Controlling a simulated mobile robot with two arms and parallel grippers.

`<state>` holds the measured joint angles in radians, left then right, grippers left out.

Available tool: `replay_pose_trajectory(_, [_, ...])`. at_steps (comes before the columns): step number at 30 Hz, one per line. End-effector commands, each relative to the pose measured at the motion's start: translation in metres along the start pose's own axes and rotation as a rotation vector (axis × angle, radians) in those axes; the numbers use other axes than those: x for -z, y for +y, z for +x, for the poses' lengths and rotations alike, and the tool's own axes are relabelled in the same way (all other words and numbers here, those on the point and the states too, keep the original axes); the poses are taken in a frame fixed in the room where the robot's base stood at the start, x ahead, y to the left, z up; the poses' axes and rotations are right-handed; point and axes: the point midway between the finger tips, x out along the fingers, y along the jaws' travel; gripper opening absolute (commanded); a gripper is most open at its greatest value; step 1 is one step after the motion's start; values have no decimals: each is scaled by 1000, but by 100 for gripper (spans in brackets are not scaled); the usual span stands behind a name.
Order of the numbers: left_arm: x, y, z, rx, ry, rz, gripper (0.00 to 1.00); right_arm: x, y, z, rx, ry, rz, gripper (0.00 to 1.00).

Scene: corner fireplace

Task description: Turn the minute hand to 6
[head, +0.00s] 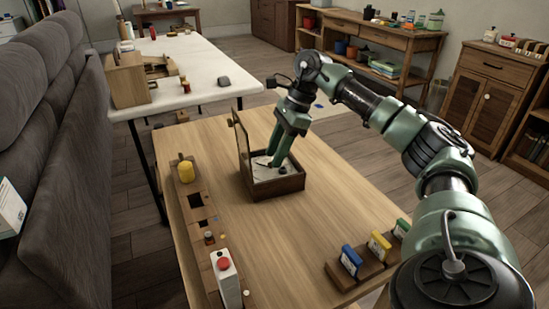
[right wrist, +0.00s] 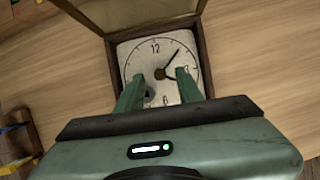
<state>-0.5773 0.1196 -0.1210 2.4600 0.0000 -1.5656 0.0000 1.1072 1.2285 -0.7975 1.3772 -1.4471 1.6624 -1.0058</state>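A wooden box (head: 275,190) stands on the near table with its framed lid (head: 240,143) raised. A white clock face (right wrist: 142,58) lies in it, with 12 at the top and 6 at the bottom in the right wrist view. A thin black minute hand (right wrist: 171,60) points up and right, near 1. A shorter hand seems to point right, partly hidden by a finger. My right gripper (right wrist: 159,88) is open, its two green fingers apart over the lower half of the face. I cannot tell whether they touch it. In the head view the right gripper (head: 275,158) reaches into the box from above.
A wooden strip with a yellow knob (head: 186,171) and a red button (head: 224,264) lies along the table's left side. A rack with blue (head: 350,258), yellow and green items is at the front right. The tabletop right of the box is clear.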

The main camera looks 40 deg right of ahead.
Motion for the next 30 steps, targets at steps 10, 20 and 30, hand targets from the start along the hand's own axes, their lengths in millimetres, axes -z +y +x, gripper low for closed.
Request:
replay_pose_trajectory(10, [0,0,-4,1,3,0,39,0,0,11,0,0,1,37])
replay_pose_trajectory(20, [0,0,-4,1,3,0,39,0,0,11,0,0,0,0])
replay_pose_trajectory(30, [1,0,-7,1,3,0,39,-1,1,10,26,0,62,0])
